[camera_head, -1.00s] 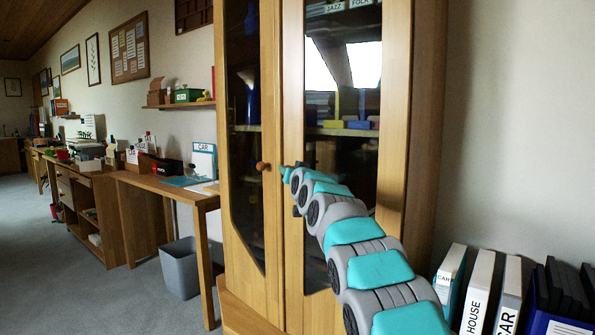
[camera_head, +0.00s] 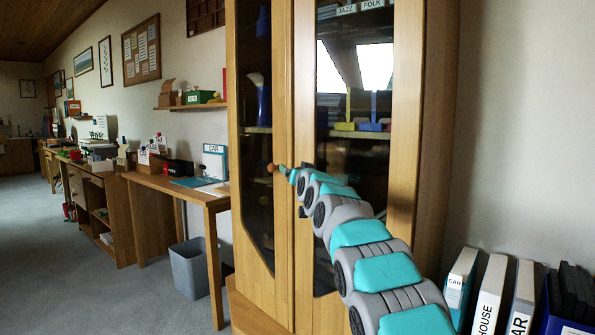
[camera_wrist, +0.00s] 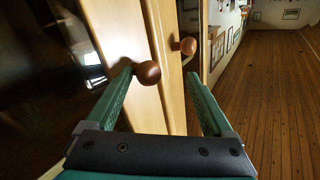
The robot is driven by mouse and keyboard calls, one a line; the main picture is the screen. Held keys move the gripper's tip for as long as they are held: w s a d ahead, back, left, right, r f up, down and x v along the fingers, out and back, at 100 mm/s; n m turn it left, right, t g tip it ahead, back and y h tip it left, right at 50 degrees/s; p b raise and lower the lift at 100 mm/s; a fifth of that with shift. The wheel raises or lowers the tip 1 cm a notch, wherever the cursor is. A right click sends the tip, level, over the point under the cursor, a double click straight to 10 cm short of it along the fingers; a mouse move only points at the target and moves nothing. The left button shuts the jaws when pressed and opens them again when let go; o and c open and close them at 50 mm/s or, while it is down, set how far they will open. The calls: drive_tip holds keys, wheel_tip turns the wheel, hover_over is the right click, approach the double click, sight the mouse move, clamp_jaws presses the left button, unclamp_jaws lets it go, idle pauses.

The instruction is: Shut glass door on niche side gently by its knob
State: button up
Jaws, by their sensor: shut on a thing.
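The cabinet's right glass door (camera_head: 352,150) and left glass door (camera_head: 259,130) stand side by side in the head view and look nearly closed. A round brown knob (camera_head: 271,168) on the left door shows just left of my gripper (camera_head: 286,171). In the wrist view, the nearer brown knob (camera_wrist: 148,72) lies between the green fingertips of my gripper (camera_wrist: 160,78), against the left one. The right finger's contact is not clear. A second knob (camera_wrist: 189,46) shows beyond on the other door. The right door's knob is hidden in the head view.
White and dark binders (camera_head: 490,290) stand at the lower right near the wall. A desk (camera_head: 180,190) and a grey bin (camera_head: 190,268) stand left of the cabinet. The grey floor (camera_head: 80,280) at the left is clear.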

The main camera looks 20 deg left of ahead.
drive_tip(key=shift+s+a+f, duration=0.1)
drive_tip(key=shift+a, duration=0.15)
drive_tip(key=b+v, duration=0.6)
drive_tip(key=v, duration=0.2)
drive_tip(key=shift+d, duration=0.2)
idle(0.4)
drive_tip(key=s+d+f+m+g+h+p, duration=0.15)
drive_tip(key=s+d+f+g+h, duration=0.55)
drive_tip(key=s+d+f, duration=1.45)
drive_tip(key=s+d+f+g, duration=0.3)
drive_tip(key=s+d+f, duration=0.2)
drive_tip(key=s, duration=0.6)
drive_tip(key=s+d+f+m+g+h+p, duration=0.1)
drive_tip(key=s+d+f+g, duration=0.3)
drive_tip(key=s, duration=0.8)
drive_tip(key=s+d+f+g+h+p, duration=0.1)
drive_tip(key=s+d+f+g, duration=0.2)
drive_tip(key=s+d+f, duration=0.4)
drive_tip(key=s, duration=0.5)
drive_tip(key=shift+m, duration=0.35)
